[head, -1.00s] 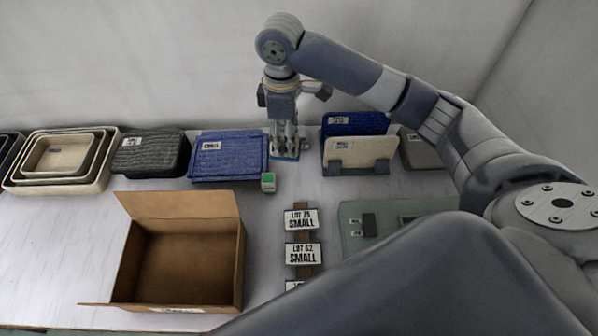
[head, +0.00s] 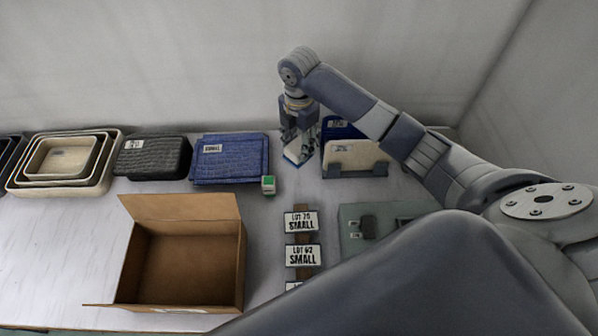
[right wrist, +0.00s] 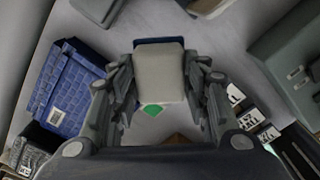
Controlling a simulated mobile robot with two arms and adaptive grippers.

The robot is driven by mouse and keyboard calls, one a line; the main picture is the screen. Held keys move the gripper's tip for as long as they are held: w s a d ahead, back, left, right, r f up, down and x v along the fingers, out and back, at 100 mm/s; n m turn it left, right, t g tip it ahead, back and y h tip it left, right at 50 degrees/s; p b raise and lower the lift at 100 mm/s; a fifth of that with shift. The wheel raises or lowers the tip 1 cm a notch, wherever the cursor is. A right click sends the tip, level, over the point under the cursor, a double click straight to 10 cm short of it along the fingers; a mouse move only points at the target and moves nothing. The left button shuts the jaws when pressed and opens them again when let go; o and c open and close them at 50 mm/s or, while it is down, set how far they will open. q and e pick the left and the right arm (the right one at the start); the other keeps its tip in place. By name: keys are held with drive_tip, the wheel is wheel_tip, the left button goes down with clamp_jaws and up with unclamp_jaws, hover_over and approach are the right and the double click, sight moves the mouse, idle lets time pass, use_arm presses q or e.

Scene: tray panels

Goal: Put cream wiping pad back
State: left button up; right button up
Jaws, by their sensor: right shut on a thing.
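My right gripper (head: 300,146) is shut on the cream wiping pad (head: 296,154), a small pale block with a blue edge. It holds the pad at the back of the table, between the blue panels and the slotted holder; the pad looks tilted in the head view. In the right wrist view the pad (right wrist: 160,72) sits between the two fingers (right wrist: 160,88), its blue edge showing at the far end. I cannot tell whether it touches the table. My left gripper is not in view.
A small green-and-white block (head: 268,185) stands just in front. Left are blue panels (head: 230,165), a dark tray (head: 152,160) and nested cream trays (head: 100,185). Right, a holder (head: 355,174) carries a cream panel (head: 350,156). An open cardboard box (head: 190,212) and label signs (head: 301,222) stand nearer.

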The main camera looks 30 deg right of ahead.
wheel_tip(320, 180, down, 8)
drive_tip(key=shift+f+p, duration=0.25)
drive_tip(key=shift+p, duration=0.5)
drive_tip(key=shift+f, duration=0.5)
drive_tip(key=shift+f, duration=0.2)
drive_tip(key=o, duration=1)
drive_tip(key=shift+r, duration=0.1)
